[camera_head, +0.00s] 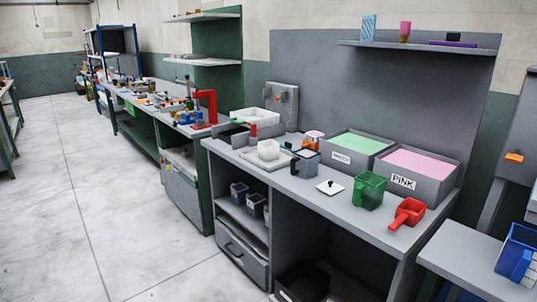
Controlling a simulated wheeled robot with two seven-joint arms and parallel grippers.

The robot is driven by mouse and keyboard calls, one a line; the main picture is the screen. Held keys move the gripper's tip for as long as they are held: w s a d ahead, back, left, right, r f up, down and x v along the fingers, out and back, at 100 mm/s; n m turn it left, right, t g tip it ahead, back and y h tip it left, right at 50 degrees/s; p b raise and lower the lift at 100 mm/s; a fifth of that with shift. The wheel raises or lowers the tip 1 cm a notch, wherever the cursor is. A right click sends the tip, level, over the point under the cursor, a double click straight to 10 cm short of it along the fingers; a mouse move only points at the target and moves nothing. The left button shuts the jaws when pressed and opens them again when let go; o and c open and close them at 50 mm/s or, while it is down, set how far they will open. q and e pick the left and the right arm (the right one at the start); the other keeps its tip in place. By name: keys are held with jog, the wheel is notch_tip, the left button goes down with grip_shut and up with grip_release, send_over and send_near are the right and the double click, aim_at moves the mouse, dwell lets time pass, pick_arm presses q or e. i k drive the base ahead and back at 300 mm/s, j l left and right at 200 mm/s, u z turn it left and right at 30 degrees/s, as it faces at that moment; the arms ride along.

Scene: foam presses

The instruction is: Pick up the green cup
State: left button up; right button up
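The green cup (369,191) stands upright near the front edge of the grey workbench (345,213), right of the middle of the head view. It looks squarish, with a handle on its left side. Neither of my grippers shows in the view.
A red scoop (407,213) lies close on the cup's right. Behind stand a bin of green material (360,145) and a PINK bin (420,174). A small white plate (330,187) and a dark grey cup (305,163) are to the left. A shelf (420,47) hangs above.

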aim_at(369, 187)
jog(key=z, duration=0.35)
jog(key=i+j+z, duration=0.25)
jog(key=z, duration=0.2)
jog(key=i+j+z, duration=0.2)
jog(key=j+z, duration=0.25)
jog(key=i+j+z, duration=0.1)
jog(key=j, duration=0.25)
jog(key=i+j+z, duration=0.1)
jog(key=j, duration=0.25)
jog(key=i+j+z, duration=0.1)
jog(key=j, duration=0.3)
jog(key=i+j, duration=0.2)
jog(key=j, duration=0.2)
jog(key=i+j+z, duration=0.15)
jog(key=j, duration=0.6)
jog(key=i+j, duration=0.15)
jog(key=j, duration=0.3)
